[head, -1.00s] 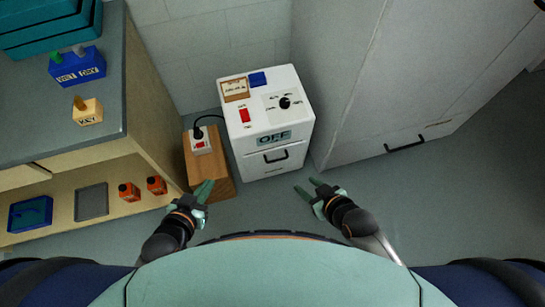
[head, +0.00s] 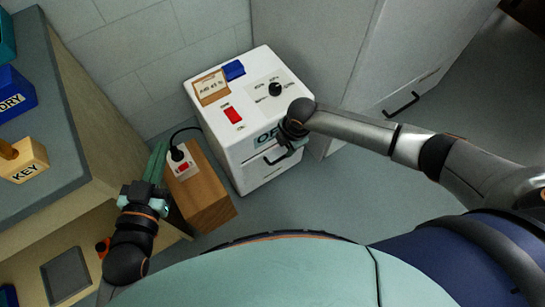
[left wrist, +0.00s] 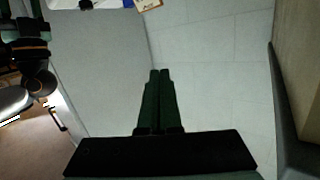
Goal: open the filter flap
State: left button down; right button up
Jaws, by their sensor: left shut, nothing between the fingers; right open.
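The white machine (head: 205,105) stands against the wall, with a red switch, a dark knob and an "OFF" display partly covered by my right gripper. The filter flap (head: 253,176) is on its lower front, with a dark bar handle (head: 272,161). The flap looks closed. My right gripper (head: 283,152) is at the handle, its fingers open; whether they are around the bar or touching it is hidden. My left gripper (head: 156,160) is shut and empty, left of the machine beside the wooden block. Its shut fingers also show in the left wrist view (left wrist: 160,95).
A wooden block (head: 205,195) with a power socket (head: 180,163) and a black cord stands left of the machine. A bench (head: 70,125) with labelled blocks is on the left. A tall grey cabinet (head: 345,50) is on the right. Floor in front is partly clear.

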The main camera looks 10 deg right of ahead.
jog(key=b, duration=0.4)
send_over(281, 158)
jog(key=s, duration=0.1)
notch_tip(281, 158, down, 8)
notch_tip(281, 158, down, 3)
jog(key=shift+w+d+r+b, duration=0.15)
jog(key=shift+r+b, duration=0.05)
jog(key=shift+b, duration=0.6)
jog(key=shift+w+f+b, duration=0.1)
jog(key=shift+f+b, duration=0.2)
jog(key=shift+f, duration=0.15)
jog(key=shift+w+f, duration=0.1)
jog(key=shift+f, duration=0.35)
pick_arm(q)
jog(key=s+r+m+t+h, duration=0.2)
jog(key=r+h, duration=0.1)
jog(key=r, duration=0.3)
jog(key=s+d+r+m+t+h, duration=0.1)
jog(key=s+r+m+t+h, duration=0.1)
jog(key=r, duration=0.5)
jog(key=s+r+m+t+h, duration=0.2)
jog(key=r+m+h, duration=0.2)
jog(key=r+h, duration=0.2)
jog(key=shift+s+d+r, duration=0.25)
jog(key=shift+d+r, duration=0.1)
jog(key=shift+d, duration=0.05)
pick_arm(e)
jog(key=shift+c, duration=0.4)
grip_shut()
